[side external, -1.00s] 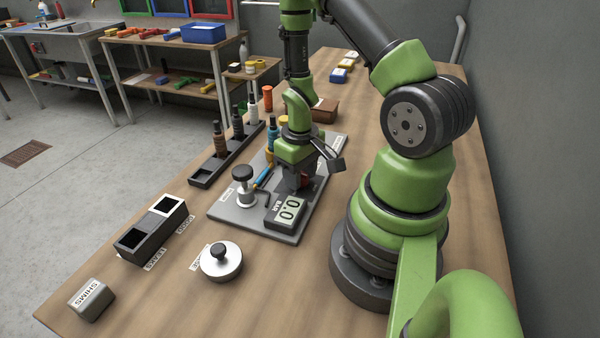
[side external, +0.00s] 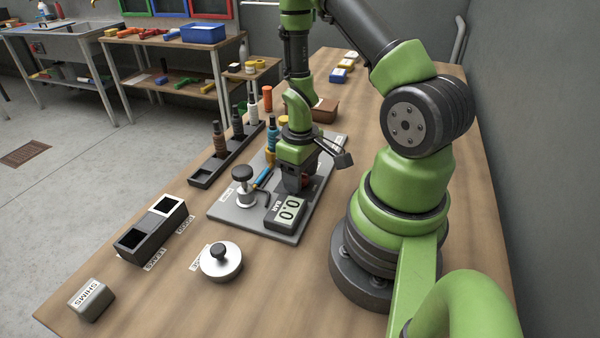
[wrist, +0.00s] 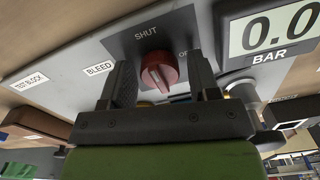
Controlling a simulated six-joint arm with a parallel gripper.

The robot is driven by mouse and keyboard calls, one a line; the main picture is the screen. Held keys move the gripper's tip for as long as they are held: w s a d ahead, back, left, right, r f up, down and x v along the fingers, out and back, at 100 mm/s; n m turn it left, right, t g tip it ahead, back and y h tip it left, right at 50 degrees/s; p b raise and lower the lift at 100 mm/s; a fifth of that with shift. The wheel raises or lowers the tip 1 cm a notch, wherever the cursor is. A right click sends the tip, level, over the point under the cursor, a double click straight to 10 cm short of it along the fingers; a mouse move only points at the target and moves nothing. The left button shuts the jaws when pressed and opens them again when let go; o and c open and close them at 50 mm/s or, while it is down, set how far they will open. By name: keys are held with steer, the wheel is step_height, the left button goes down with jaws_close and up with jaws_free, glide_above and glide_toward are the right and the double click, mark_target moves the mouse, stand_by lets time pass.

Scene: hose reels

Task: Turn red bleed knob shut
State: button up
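The red bleed knob (wrist: 159,71) sits on a dark plate with SHUT printed above it and a partly hidden label beginning "OP" to its right. A pale line shows on its face; which label it points to I cannot tell. In the wrist view my gripper (wrist: 160,73) has one finger on each side of the knob, with narrow gaps showing, so it looks open around it. In the side view my gripper (side external: 297,184) is low over the grey test block plate (side external: 232,212), hiding most of the knob.
The gauge (side external: 286,211) reads 0.0 BAR close beside my gripper.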

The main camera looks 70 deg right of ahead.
steer(key=shift+o, duration=0.5)
steer(key=shift+w+r, duration=0.1)
steer(key=shift+r, duration=0.2)
step_height(320, 180, up, 9)
steer(key=shift+r, duration=0.2)
steer(key=w+a+r+m+t, duration=0.1)
steer(key=a+r+t, duration=0.1)
steer(key=a+r, duration=0.3)
steer(key=a+r+t, duration=0.2)
steer(key=a+r, duration=0.1)
steer(key=r, duration=0.4)
steer(key=s+a+r+m+t+y, duration=0.1)
steer(key=s+a+r+t+y, duration=0.1)
steer(key=s+a+r, duration=0.4)
steer(key=shift+a+r+t, duration=0.6)
steer(key=shift+r, duration=0.15)
